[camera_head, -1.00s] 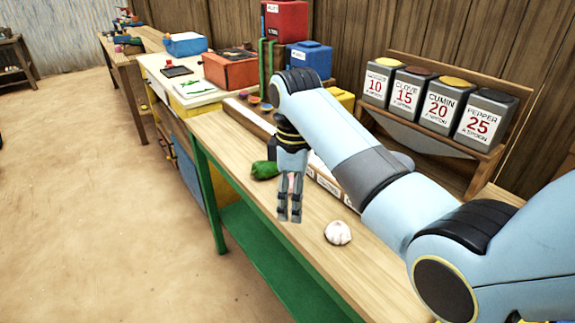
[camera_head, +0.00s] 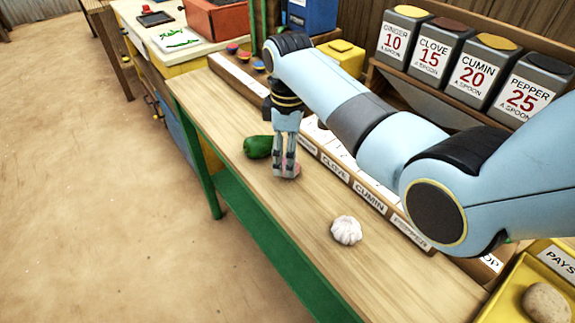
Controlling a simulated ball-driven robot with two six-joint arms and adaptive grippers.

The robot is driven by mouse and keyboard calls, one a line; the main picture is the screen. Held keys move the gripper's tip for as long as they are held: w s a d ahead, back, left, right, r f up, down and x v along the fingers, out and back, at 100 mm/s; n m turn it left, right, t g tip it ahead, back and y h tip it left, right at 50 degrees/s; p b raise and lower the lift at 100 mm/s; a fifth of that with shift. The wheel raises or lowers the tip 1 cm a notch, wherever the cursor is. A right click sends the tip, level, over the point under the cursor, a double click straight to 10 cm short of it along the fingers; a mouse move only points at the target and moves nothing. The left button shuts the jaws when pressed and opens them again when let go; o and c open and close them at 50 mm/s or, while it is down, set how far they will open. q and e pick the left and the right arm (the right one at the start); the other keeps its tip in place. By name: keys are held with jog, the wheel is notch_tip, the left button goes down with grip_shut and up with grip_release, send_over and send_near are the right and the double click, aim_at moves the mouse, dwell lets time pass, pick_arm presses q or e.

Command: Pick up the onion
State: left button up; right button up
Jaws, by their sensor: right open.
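My right gripper (camera_head: 285,173) points down over the wooden counter (camera_head: 225,115), its two fingers a small distance apart. A small pinkish thing (camera_head: 297,170), perhaps the onion, shows at the fingertips and is mostly hidden by them. I cannot tell whether the fingers touch it. A green pepper (camera_head: 258,147) lies just left of the gripper. A white garlic bulb (camera_head: 346,230) sits apart, to the lower right. My left gripper is not in view.
A labelled rail (camera_head: 368,200) runs along the counter's back edge. Spice tins (camera_head: 430,50) stand on a rack behind. A yellow tray (camera_head: 500,290) with a brown potato-like thing (camera_head: 546,303) is at lower right. The counter's front strip is clear.

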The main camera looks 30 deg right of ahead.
notch_tip(320, 180, down, 4)
jog(key=shift+w+r, duration=0.1)
jog(key=shift+w+f, duration=0.1)
jog(key=shift+f, duration=0.35)
jog(key=c, duration=0.5)
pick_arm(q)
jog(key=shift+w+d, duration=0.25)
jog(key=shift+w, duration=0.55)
pick_arm(e)
jog(key=c, duration=0.8)
